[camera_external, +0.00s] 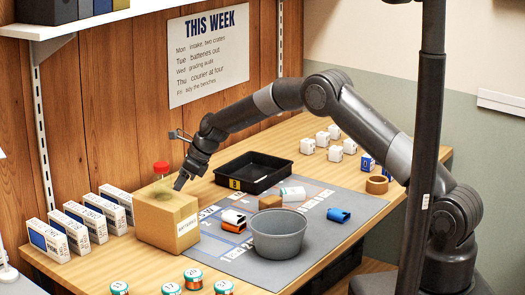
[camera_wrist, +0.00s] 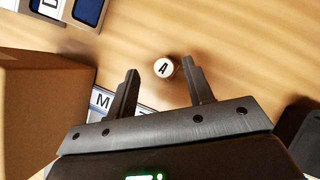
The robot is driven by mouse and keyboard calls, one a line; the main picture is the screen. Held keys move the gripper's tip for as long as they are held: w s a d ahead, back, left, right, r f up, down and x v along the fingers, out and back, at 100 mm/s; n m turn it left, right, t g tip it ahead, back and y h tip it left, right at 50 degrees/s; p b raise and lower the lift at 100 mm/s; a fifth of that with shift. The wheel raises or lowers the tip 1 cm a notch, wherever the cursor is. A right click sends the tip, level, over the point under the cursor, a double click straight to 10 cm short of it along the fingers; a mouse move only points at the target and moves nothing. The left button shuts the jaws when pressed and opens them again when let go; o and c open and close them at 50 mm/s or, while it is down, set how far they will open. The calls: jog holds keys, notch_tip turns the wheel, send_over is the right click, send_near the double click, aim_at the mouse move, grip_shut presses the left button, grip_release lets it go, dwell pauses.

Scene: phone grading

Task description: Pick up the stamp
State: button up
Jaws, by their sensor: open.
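A small round thing with a pale top marked "A" (camera_wrist: 163,67) stands on the wooden table in the wrist view; it looks like the stamp, seen from above. My gripper (camera_wrist: 160,72) is open, with its two fingers apart and the round thing in line with the gap between their tips. I cannot tell whether the tips are level with it. In the external view my gripper (camera_external: 180,182) points down by the back right of the cardboard box (camera_external: 166,222). I cannot make out the stamp there; the box may hide it.
The box also fills the left of the wrist view (camera_wrist: 35,110). A red-capped thing (camera_external: 161,168) shows behind the box. A black tray (camera_external: 253,172) lies to the right. A grey bucket (camera_external: 278,235) stands on the mat. Several upright phone boxes (camera_external: 58,240) stand at the left.

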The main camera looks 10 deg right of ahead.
jog(key=shift+x, duration=2.6)
jog(key=shift+w+d+f, duration=0.1)
jog(key=shift+w+d, duration=0.1)
grip_shut()
